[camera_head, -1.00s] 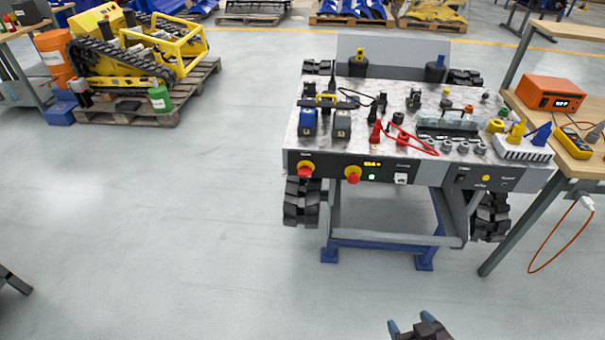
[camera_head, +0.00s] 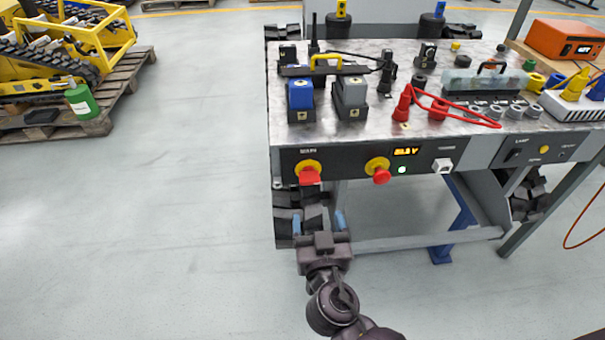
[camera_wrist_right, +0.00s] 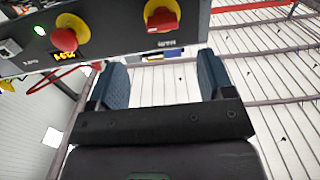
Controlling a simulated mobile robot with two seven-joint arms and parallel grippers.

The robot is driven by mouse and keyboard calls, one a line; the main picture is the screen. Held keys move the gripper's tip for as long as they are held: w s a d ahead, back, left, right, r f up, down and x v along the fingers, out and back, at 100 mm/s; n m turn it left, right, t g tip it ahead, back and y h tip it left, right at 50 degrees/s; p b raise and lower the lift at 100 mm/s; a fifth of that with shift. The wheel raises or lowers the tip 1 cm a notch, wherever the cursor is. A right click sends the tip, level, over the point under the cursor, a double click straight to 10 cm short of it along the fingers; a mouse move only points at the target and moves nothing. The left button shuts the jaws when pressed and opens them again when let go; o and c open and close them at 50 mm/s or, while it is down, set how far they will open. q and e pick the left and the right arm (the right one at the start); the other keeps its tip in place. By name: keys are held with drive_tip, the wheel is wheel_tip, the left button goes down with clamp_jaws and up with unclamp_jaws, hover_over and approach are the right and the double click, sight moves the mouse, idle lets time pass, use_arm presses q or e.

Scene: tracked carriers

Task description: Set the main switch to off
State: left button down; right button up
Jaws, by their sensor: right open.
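The main switch (camera_head: 309,174) is a red handle on a yellow round plate, under the "MAIN" label on the left of the dark front panel (camera_head: 340,166). It also shows at the top of the right wrist view (camera_wrist_right: 162,18), upside down. My right gripper (camera_head: 319,222) is open and empty, a little below and in front of the switch, apart from it. Its two blue fingertips also show in the right wrist view (camera_wrist_right: 163,82). My left gripper is not in view.
A red mushroom button (camera_head: 381,175) on a yellow plate sits right of the switch. Beside it are a lit display (camera_head: 405,151), a green lamp (camera_head: 402,170) and a white socket (camera_head: 442,166). Batteries (camera_head: 301,100) and red leads stand on the bench top.

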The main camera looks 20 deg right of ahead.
sight(311, 184)
drive_tip(key=x, duration=0.5)
drive_tip(key=p+x, duration=0.1)
drive_tip(key=x, duration=0.5)
drive_tip(key=shift+w+a+r, duration=0.1)
drive_tip(key=shift+a+r, duration=0.05)
drive_tip(key=shift+r, duration=0.1)
drive_tip(key=c, duration=0.9)
